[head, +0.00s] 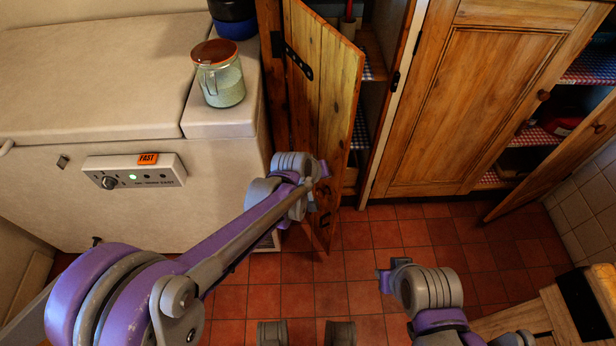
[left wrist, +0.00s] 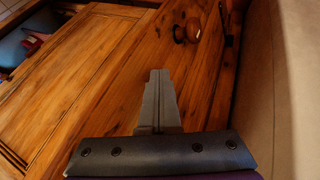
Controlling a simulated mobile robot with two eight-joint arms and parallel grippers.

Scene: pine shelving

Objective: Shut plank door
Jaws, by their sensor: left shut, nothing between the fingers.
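The plank door (head: 335,85) stands open in the head view, hinged with black strap hinges on its left side. Shelves show through the gap to its right. My left gripper (head: 322,188) is shut and empty at the lower part of the door; I cannot tell whether it touches. In the left wrist view its closed fingers (left wrist: 158,100) point towards wooden boards, with a round wooden knob (left wrist: 192,30) beyond them. My right gripper (head: 385,281) is low in the head view, away from the door; its fingers are not clear.
A cream chest appliance (head: 90,80) stands left of the door, with a lidded glass jar (head: 221,80) on its side top. A panelled cupboard door (head: 470,90) is to the right. Another door (head: 560,155) stands ajar at far right. Red tiled floor (head: 365,240) lies clear in front.

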